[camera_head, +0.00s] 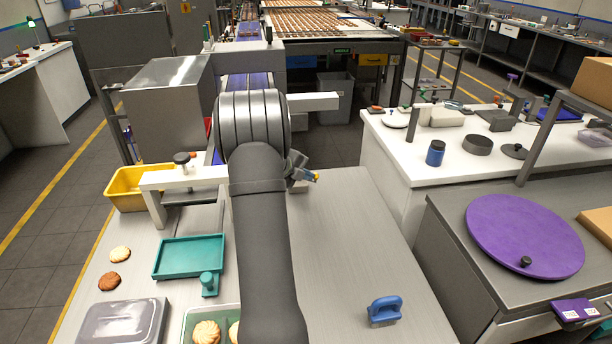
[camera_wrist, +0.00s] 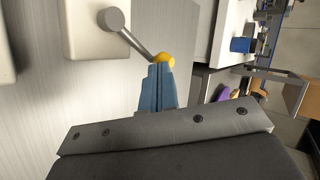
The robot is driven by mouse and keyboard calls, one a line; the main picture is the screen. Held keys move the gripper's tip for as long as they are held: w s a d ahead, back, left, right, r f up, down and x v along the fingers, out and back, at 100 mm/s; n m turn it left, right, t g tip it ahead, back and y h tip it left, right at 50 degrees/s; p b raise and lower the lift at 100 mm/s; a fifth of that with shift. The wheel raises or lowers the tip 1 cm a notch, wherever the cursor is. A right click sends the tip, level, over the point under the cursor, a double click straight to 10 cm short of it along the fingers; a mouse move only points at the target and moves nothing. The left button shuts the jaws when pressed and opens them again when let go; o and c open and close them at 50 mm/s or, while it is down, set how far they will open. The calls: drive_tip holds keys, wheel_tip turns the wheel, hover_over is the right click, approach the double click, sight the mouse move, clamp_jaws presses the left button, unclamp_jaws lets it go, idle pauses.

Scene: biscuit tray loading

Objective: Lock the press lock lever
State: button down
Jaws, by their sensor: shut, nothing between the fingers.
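The press lock lever (camera_wrist: 136,40) shows in the wrist view as a grey rod with a round grey pivot (camera_wrist: 112,20) on a white block (camera_wrist: 88,30). Its yellow knob (camera_wrist: 165,60) is at the tips of my gripper (camera_wrist: 160,70). The blue fingers are shut together with nothing between them. They are at or very near the knob; contact is not clear. In the head view my gripper (camera_head: 304,175) is beyond my arm, with a small yellow spot at its tip. My arm hides most of the press there; a white press part (camera_head: 180,178) shows at left.
A teal tray (camera_head: 190,257), a grey lidded box (camera_head: 122,322) and two biscuits lie left on the steel table. A blue-handled tool (camera_head: 384,311) lies front right. A yellow bin (camera_head: 126,190) stands beyond the left side. The table right of my arm is mostly clear.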

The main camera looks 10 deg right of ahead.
drive_tip(key=d+n+t+y, duration=0.1)
drive_tip(key=w+n+t, duration=0.1)
drive_tip(key=n, duration=0.1)
drive_tip(key=shift+d+y, duration=0.35)
drive_tip(key=shift+y, duration=0.05)
drive_tip(key=shift+w+d+n+t, duration=0.3)
drive_tip(key=shift+w+n+t, duration=0.05)
drive_tip(key=shift+n+t, duration=0.05)
drive_tip(key=shift+a, duration=0.15)
drive_tip(key=shift+s+a, duration=0.35)
drive_tip(key=shift+a, duration=0.25)
drive_tip(key=shift+s+a+r, duration=0.2)
drive_tip(key=s+v, duration=0.1)
drive_tip(key=v, duration=1.2)
drive_tip(key=shift+d+f, duration=0.15)
drive_tip(key=shift+d, duration=0.1)
